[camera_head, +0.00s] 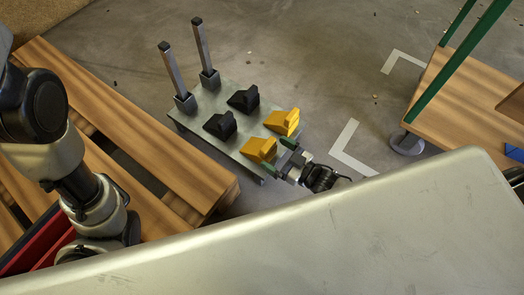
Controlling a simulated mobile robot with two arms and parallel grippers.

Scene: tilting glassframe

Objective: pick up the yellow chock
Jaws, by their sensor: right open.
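Two yellow chocks sit on a grey metal plate, the nearer one (258,150) at its front corner and the farther one (282,121) behind it and to the right. My right gripper (280,155) is open, with its green-tipped fingers at the right side of the nearer yellow chock. One finger is towards the farther chock, the other towards the front. I cannot tell whether the fingers touch the nearer chock. My left arm comes down at the left, and its gripper does not show.
The plate (196,127) also bears two black chocks (220,125) (243,99) and two upright metal posts (171,72) (204,48). A wooden pallet (130,120) lies left. A wooden-topped stand (452,105) with green bars is at right.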

